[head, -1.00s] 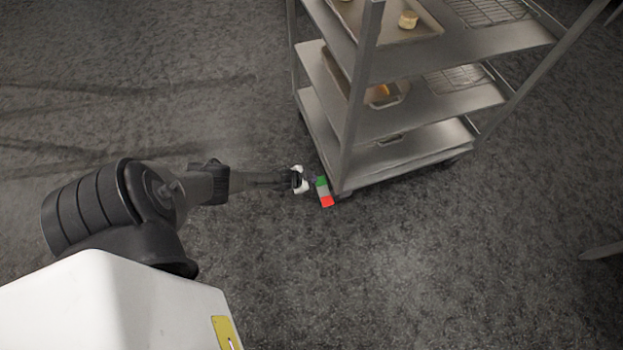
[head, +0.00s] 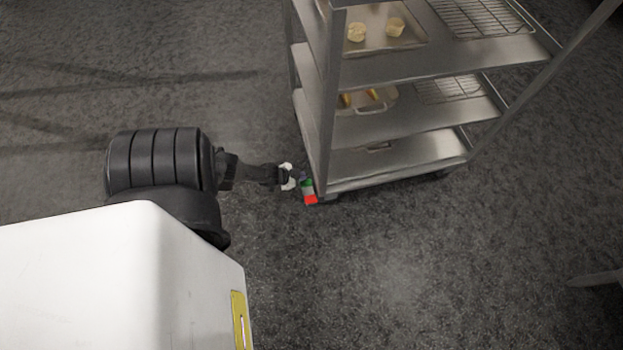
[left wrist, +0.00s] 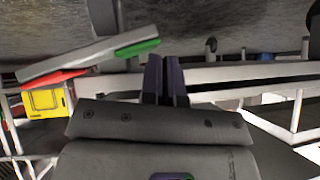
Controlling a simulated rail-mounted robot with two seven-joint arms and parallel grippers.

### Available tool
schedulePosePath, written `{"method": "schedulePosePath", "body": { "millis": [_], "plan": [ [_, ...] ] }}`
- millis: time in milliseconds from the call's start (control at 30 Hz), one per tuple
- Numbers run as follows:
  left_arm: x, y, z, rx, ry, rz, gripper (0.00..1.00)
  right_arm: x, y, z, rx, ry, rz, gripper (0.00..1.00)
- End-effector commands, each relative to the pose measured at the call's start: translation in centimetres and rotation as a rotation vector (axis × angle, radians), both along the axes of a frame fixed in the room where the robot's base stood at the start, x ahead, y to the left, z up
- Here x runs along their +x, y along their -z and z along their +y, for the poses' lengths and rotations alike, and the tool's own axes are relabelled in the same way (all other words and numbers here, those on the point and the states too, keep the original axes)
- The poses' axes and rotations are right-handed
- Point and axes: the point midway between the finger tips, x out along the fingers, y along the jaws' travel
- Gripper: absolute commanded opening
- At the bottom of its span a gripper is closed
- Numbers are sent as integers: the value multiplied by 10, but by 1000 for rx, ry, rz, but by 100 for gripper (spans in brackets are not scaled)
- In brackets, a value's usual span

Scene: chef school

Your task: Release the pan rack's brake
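The pan rack (head: 400,118) is a metal shelf trolley standing upright on the floor. Its brake pedal (head: 309,190) sits at the near left bottom corner, with a green end, a grey middle and a red end. In the left wrist view the brake pedal (left wrist: 85,62) lies left of the fingers, tilted, with its green end nearest them. My left gripper (head: 298,176) is low by that corner, right beside the green end. In the left wrist view its dark fingers (left wrist: 165,66) are close together with nothing seen between them. Contact with the pedal cannot be told. My right gripper is not in view.
The rack's shelves carry a tray with pale round pieces (head: 375,32), a lower pan with food (head: 362,102) and wire grids (head: 480,17). The grey floor (head: 400,270) is clear in front and to the left.

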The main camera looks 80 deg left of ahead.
Motion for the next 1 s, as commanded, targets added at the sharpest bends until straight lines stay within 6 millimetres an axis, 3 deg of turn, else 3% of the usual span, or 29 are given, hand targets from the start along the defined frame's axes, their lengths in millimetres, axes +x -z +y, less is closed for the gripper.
{"method": "schedulePosePath", "body": {
  "millis": [33,467,733,1000],
  "plan": [
    [-17,11,0,5,-8,43,0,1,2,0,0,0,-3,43],
    [-17,6,-1,3,-3,43,0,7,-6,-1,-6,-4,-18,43],
    [0,-43,9,3,4,8,0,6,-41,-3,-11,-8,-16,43],
    [-36,-81,18,1,3,3,0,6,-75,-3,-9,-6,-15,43]
  ]
}}
